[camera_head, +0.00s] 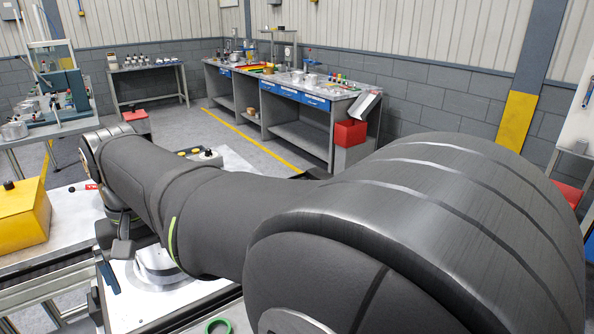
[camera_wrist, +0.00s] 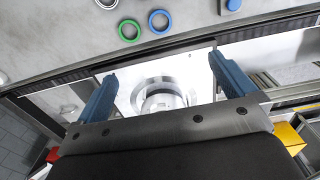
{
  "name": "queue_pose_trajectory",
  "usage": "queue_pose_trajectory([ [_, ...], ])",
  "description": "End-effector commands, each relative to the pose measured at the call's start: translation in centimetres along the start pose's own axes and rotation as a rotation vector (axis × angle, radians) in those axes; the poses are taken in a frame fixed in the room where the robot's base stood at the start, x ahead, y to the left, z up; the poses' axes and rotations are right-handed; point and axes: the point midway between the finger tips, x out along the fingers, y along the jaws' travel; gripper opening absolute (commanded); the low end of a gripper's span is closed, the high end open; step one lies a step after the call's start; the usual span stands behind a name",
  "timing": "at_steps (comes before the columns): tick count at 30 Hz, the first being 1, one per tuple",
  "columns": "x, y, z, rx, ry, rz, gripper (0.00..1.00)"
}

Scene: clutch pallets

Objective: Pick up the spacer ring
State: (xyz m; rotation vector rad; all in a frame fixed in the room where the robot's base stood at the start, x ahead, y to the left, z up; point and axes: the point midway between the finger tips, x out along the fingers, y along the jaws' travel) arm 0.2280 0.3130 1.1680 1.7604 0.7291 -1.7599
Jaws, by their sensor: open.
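My gripper (camera_wrist: 161,66) is open, with its two blue fingers wide apart and nothing between the tips. In the wrist view, a silvery round metal part with a raised ring (camera_wrist: 158,82) sits on a white plate beyond the fingers, partly hidden by my gripper's body. It also shows in the head view (camera_head: 157,268), partly behind my arm. A green ring (camera_wrist: 129,30) and a blue ring (camera_wrist: 159,21) lie side by side on the grey surface past the fingertips. The green ring also shows in the head view (camera_head: 218,326). I cannot tell which one is the spacer ring.
A metal ring (camera_wrist: 107,2) and a blue block (camera_wrist: 233,5) are at the top edge of the wrist view. A dark rail (camera_wrist: 75,73) runs between the grey surface and the white plate. A yellow box (camera_head: 22,218) stands at left. Workbenches (camera_head: 300,120) line the back.

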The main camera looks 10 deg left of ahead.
Motion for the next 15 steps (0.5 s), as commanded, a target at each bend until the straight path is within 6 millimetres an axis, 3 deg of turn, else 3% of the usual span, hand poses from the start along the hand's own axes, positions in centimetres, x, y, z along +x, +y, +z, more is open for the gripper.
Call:
queue_pose_trajectory([
  [2,0.02,0.0,0.0,0.0,0.0,0.0,1.0],
  [5,0.03,0.0,0.0,0.0,0.0,0.0,0.8],
  [15,0.58,-0.03,0.0,-0.036,-0.002,0.0,0.8],
])
